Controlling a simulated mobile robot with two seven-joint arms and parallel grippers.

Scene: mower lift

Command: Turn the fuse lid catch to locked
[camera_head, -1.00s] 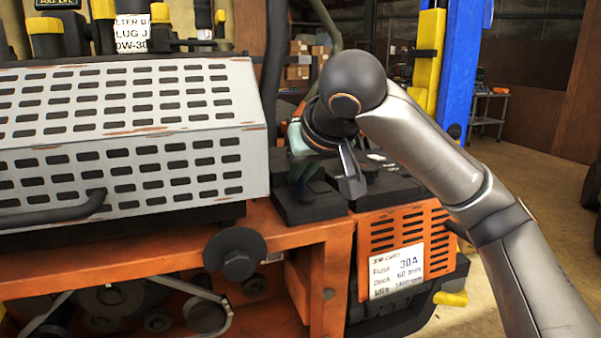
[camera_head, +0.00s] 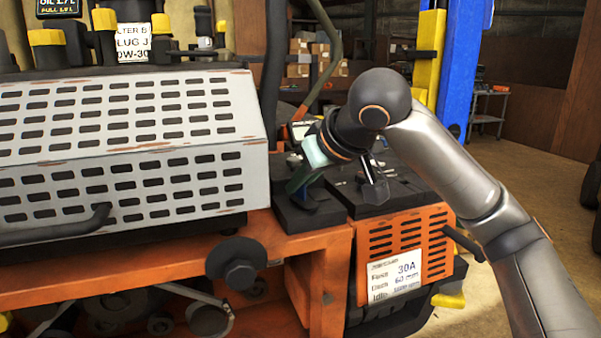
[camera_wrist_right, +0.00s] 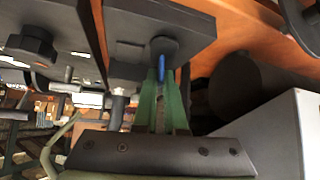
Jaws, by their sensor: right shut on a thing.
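The fuse lid catch shows in the right wrist view as a small blue lever (camera_wrist_right: 161,70) on a round black base (camera_wrist_right: 163,47), fixed to a dark flat lid (camera_wrist_right: 125,22). My right gripper (camera_wrist_right: 161,82) has green fingers closed around the blue lever. In the head view the right gripper (camera_head: 298,184) reaches down from the right to the black fuse box lid (camera_head: 298,219) on the orange frame. There a bit of blue shows by the fingertips; the fingers and wrist hide most of the catch. Its exact angle and any lock marks are unclear. My left gripper is not in view.
A grey slotted hood (camera_head: 120,150) stands close on the left of the gripper. An orange vented panel with a job card (camera_head: 393,275) reading 30A is below right. A black knob (camera_head: 237,262) sticks out in front. A blue lift post (camera_head: 462,70) stands behind.

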